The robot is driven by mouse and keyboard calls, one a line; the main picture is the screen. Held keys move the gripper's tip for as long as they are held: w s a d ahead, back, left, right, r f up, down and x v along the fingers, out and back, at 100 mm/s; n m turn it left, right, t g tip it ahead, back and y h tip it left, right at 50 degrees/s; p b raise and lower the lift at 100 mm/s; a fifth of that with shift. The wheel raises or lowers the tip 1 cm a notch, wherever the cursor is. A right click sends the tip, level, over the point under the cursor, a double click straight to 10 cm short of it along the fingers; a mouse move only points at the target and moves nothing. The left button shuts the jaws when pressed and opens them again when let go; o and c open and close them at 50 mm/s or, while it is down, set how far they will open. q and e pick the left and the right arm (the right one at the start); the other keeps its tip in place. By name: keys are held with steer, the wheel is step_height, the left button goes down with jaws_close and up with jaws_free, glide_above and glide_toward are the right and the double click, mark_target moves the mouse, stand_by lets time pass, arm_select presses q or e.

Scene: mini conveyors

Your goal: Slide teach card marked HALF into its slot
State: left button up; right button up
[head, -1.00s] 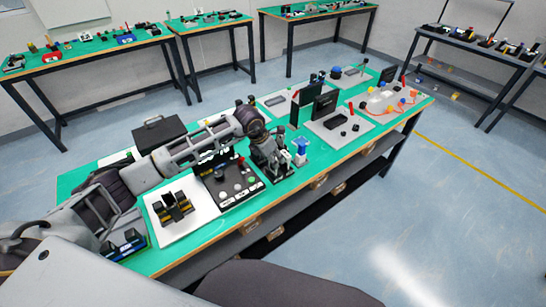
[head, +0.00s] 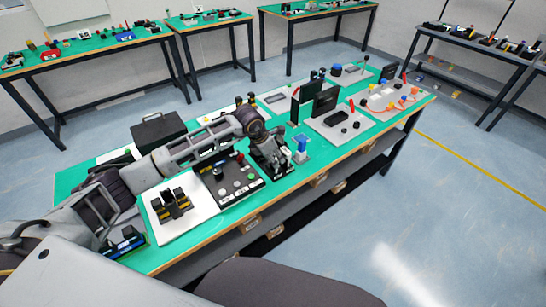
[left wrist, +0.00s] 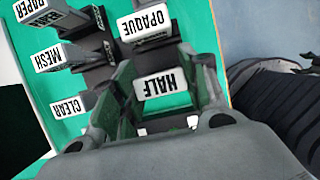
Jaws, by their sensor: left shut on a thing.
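The HALF teach card (left wrist: 162,88) has a white label with black letters and sits between the fingers of my left gripper (left wrist: 165,98) in the left wrist view. The gripper is shut on it, over the green table. In the head view, my left gripper (head: 274,160) is above the bench near its front edge, and the card cannot be made out there. Other labelled cards stand close by: OPAQUE (left wrist: 146,26), MESH (left wrist: 55,57) and CLEAR (left wrist: 70,107). The lower edge of HALF is hidden, so I cannot tell whether it touches a slot. My right gripper is out of view.
A dark panel with round buttons (head: 228,183) lies left of my gripper. A white board with a black and yellow fixture (head: 174,204) is further left. A blue and white part (head: 302,146) stands just right of the gripper. Upright black panels (head: 325,101) stand beyond.

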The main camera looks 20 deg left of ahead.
arm_select(q)
steer(key=shift+f, duration=0.3)
steer(key=o, duration=1)
steer(key=shift+o, duration=0.2)
steer(key=v, duration=1.2)
steer(key=shift+s, duration=0.15)
stand_by(0.6)
